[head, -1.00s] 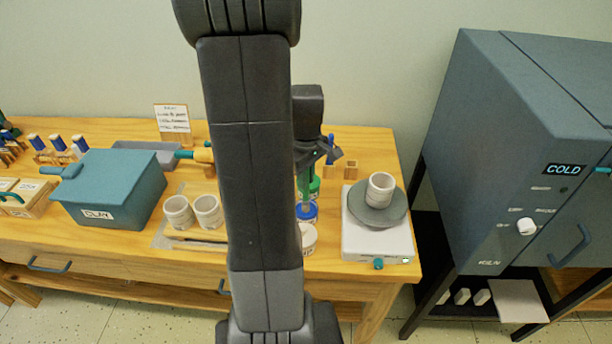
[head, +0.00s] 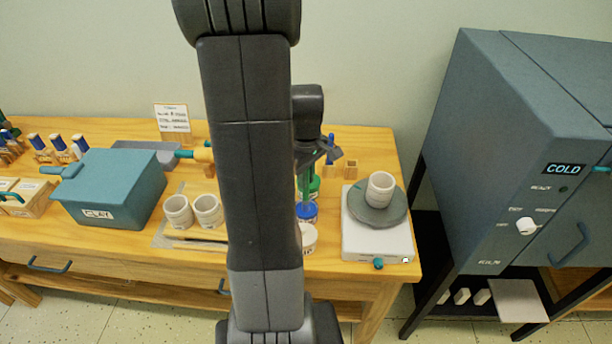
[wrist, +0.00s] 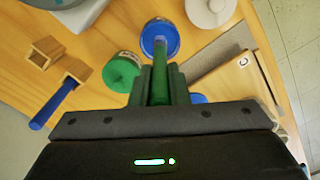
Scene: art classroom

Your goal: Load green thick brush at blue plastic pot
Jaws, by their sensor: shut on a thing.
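The green thick brush (wrist: 161,88) is held between the jaws of my gripper (wrist: 160,95) in the wrist view, pointing to the blue pot. The blue plastic pot (wrist: 160,37) is open, and the brush's end overlaps its inside. In the head view the brush (head: 304,190) hangs nearly upright with its lower end at the blue pot (head: 308,214). How deep the tip reaches is hidden. My gripper (head: 312,157) is partly hidden behind my arm in the head view.
A green pot (wrist: 121,73) and a white pot (wrist: 210,8) stand close to the blue pot. A wooden holder (wrist: 72,72) with a blue-handled tool is nearby. To the right, a turntable (head: 378,211) carries a pale cup (head: 381,187). The teal clay box (head: 110,187) stands left.

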